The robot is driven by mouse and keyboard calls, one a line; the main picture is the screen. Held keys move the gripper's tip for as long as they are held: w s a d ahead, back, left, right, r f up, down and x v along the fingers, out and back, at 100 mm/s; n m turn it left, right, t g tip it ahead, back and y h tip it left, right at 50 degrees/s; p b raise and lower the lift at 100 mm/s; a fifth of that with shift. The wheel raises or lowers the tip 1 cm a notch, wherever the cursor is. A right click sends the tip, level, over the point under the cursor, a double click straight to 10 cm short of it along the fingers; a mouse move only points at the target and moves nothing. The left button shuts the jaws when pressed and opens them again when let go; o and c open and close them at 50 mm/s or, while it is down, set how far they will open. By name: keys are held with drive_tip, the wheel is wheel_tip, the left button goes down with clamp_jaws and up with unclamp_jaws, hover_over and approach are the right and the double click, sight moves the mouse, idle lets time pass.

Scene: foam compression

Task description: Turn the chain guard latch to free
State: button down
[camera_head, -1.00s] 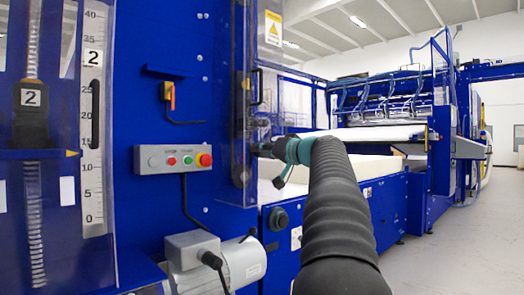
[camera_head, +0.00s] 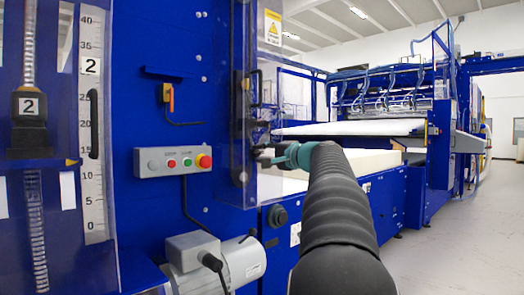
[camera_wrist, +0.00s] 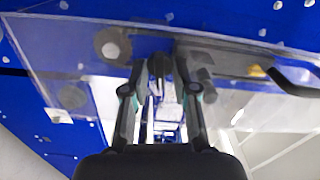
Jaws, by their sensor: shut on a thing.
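My gripper (camera_head: 262,157) is at the edge of the clear chain guard (camera_head: 240,100), right of the button box. In the wrist view my gripper (camera_wrist: 158,85) has its two fingers on either side of a small dark upright piece, which looks like the guard latch (camera_wrist: 157,66). The fingers are shut on it. The clear guard (camera_wrist: 75,62) spreads to both sides there. In the head view the latch is hidden behind the gripper and the guard edge, so its exact angle cannot be told.
A control box (camera_head: 173,161) with several buttons is on the blue machine wall. A grey motor (camera_head: 215,265) juts out below. White foam (camera_head: 365,160) lies on the conveyor behind my arm. The floor at the right (camera_head: 460,240) is clear.

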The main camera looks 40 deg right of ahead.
drive_tip(key=shift+m+p, duration=0.3)
drive_tip(key=shift+m, duration=0.6)
drive_tip(key=c, duration=1.2)
unclamp_jaws()
drive_tip(key=shift+c, duration=0.2)
drive_tip(key=s+d, duration=0.1)
drive_tip(key=s, duration=1.1)
